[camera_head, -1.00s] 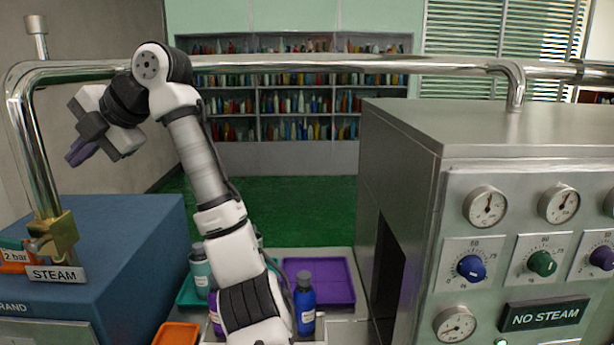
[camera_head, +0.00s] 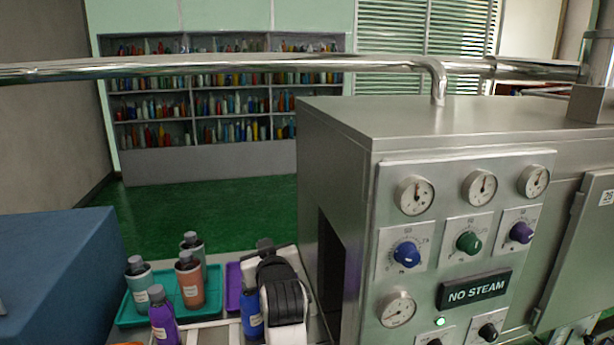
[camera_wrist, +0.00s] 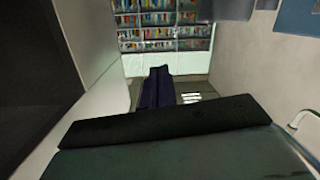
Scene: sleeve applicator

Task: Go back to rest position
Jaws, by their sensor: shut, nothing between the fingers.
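My gripper (camera_wrist: 157,88) shows in the wrist view. Its two dark purple fingers are together, with nothing between them, and they point toward the far bottle shelves. In the head view my gripper is out of the picture. Only a white and black part of my arm shows at the bottom middle, folded low in front of the purple tray (camera_head: 233,285) and partly hiding a blue bottle (camera_head: 250,318).
A steel machine (camera_head: 340,140) with gauges, knobs and a NO STEAM sign (camera_head: 477,290) fills the right. A teal tray (camera_head: 128,314) holds several bottles. A blue cabinet (camera_head: 60,260) stands at left. A steel pipe (camera_head: 250,64) crosses above. Green floor (camera_head: 200,205) is clear behind.

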